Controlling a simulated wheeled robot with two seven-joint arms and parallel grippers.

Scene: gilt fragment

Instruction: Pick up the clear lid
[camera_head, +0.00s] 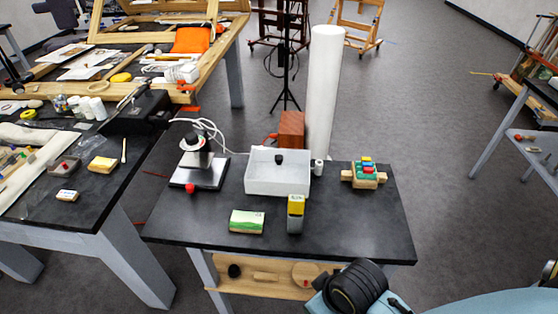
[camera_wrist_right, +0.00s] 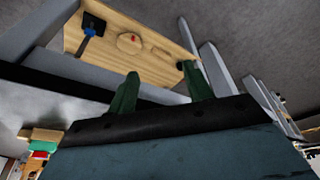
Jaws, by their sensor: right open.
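I cannot make out a clear lid for certain in either view. A small see-through container (camera_head: 63,166) with something reddish in it sits on the left table; whether it has a lid is too small to tell. My right gripper (camera_wrist_right: 160,72) shows in the right wrist view as two green fingers, spread apart with nothing between them. Beyond them is a wooden shelf (camera_wrist_right: 158,62). In the head view, part of my right arm shows at the bottom right, in front of the table. My left gripper is in neither view.
The dark table (camera_head: 335,228) carries a white open box (camera_head: 262,185), a device on a stand (camera_head: 197,160), a green-and-white packet (camera_head: 246,221), a yellow-and-grey block (camera_head: 295,213) and a wooden piece with coloured parts (camera_head: 364,175). A tall white roll (camera_head: 323,90) stands behind. Its front right is clear.

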